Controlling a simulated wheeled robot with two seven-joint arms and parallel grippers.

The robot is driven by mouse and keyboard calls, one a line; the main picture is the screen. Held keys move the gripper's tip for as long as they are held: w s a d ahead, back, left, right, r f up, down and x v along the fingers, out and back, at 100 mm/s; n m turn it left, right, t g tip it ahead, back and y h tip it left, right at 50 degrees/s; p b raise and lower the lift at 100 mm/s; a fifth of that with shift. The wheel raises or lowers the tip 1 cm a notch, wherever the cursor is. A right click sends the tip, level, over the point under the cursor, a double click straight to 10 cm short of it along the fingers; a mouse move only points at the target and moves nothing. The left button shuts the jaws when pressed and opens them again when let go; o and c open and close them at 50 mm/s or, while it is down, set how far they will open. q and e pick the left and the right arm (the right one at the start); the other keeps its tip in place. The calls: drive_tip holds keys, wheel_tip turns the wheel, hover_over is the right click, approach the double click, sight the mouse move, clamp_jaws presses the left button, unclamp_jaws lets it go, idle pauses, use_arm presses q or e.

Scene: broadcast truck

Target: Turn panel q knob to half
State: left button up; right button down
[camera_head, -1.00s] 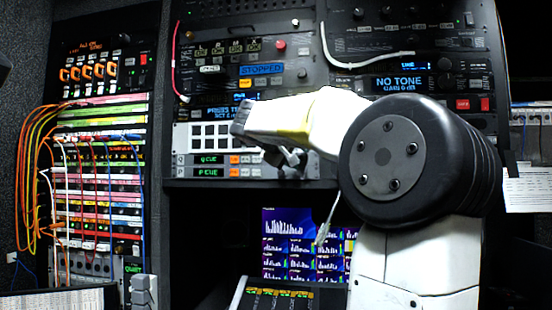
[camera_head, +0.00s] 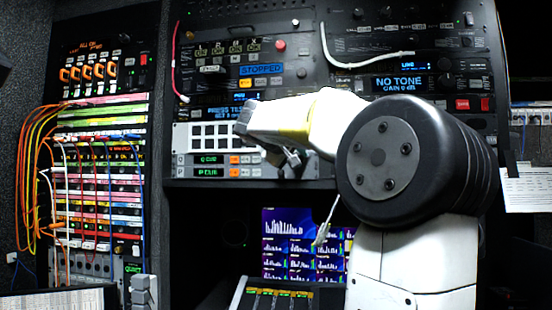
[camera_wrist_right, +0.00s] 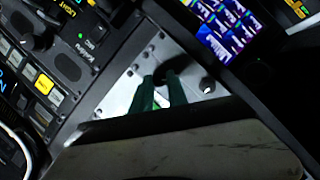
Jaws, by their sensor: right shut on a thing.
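My right gripper (camera_head: 292,165) is at the right end of these rows and covers the knobs there in the head view. In the right wrist view its two dark green fingers (camera_wrist_right: 160,82) are shut on a dark round knob (camera_wrist_right: 173,71), taken as the panel Q knob. Its pointer is hidden. A second small black knob (camera_wrist_right: 207,86) with a white mark stands free beside it.
Equipment with switches and a blue "STOPPED" display (camera_head: 262,70) lies above the panel. A lit monitor (camera_head: 290,245) sits below. A patch bay (camera_head: 100,180) with coloured cables is at the left. A white cable (camera_head: 365,60) loops above my right arm.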

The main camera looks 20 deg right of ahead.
drive_tip(key=m, duration=0.1)
drive_tip(key=m+y, duration=0.1)
drive_tip(key=shift+d+r+m, duration=0.1)
drive_tip(key=shift+d+m, duration=0.05)
drive_tip(key=shift+m, duration=0.15)
drive_tip(key=m+y, duration=0.2)
drive_tip(key=shift+s+d+m+t, duration=0.1)
drive_tip(key=shift+s+m+t, duration=0.05)
drive_tip(key=shift+m+t, duration=0.2)
drive_tip(key=m+y, duration=0.1)
drive_tip(key=m, duration=0.1)
drive_tip(key=m+t+y, duration=0.1)
drive_tip(key=m, duration=0.1)
drive_tip(key=shift+s+d+t, duration=0.1)
drive_tip(key=shift+d+t, duration=0.05)
drive_tip(key=shift+t, duration=0.1)
drive_tip(key=m+t+y, duration=0.1)
drive_tip(key=m, duration=0.1)
drive_tip(key=m+t+y, duration=0.1)
drive_tip(key=m, duration=0.2)
drive_tip(key=shift+s+d, duration=0.1)
drive_tip(key=shift+d, duration=0.05)
drive_tip(key=m, duration=0.1)
drive_tip(key=m+t, duration=0.1)
drive_tip(key=m, duration=0.1)
drive_tip(key=m+t+y, duration=0.1)
drive_tip(key=m, duration=0.1)
drive_tip(key=shift+f, duration=0.35)
drive_tip(key=c, duration=1.3)
unclamp_jaws()
